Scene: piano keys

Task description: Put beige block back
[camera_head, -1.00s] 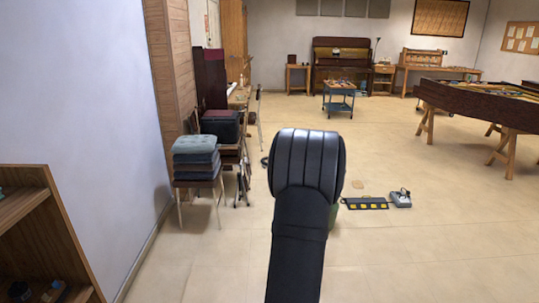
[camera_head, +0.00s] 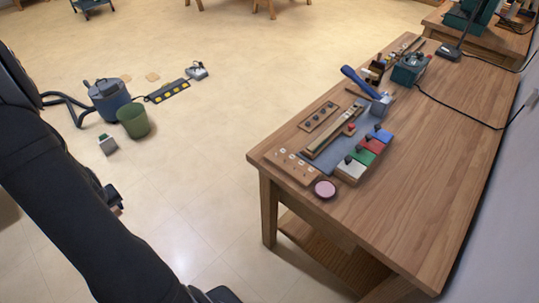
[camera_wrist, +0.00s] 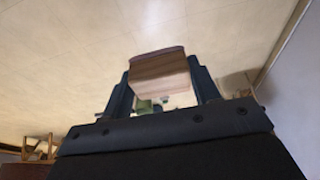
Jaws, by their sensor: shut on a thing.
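In the wrist view, a beige-brown block (camera_wrist: 160,72) with a mauve strip along one edge is between the two dark fingers of my gripper (camera_wrist: 163,88), which is shut on it. In the head view my arm crosses the left side, and only a dark part of my gripper (camera_head: 113,197) shows past it, above the floor and well left of the workbench. The block is mostly hidden there.
A pink round pad (camera_head: 325,189), a wooden strip with pegs (camera_head: 292,166) and a blue-handled tool (camera_head: 360,82) lie on the bench. A green bin (camera_head: 134,120), a vacuum cleaner (camera_head: 108,98) and a power strip (camera_head: 168,91) are on the floor. Floor before the bench is clear.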

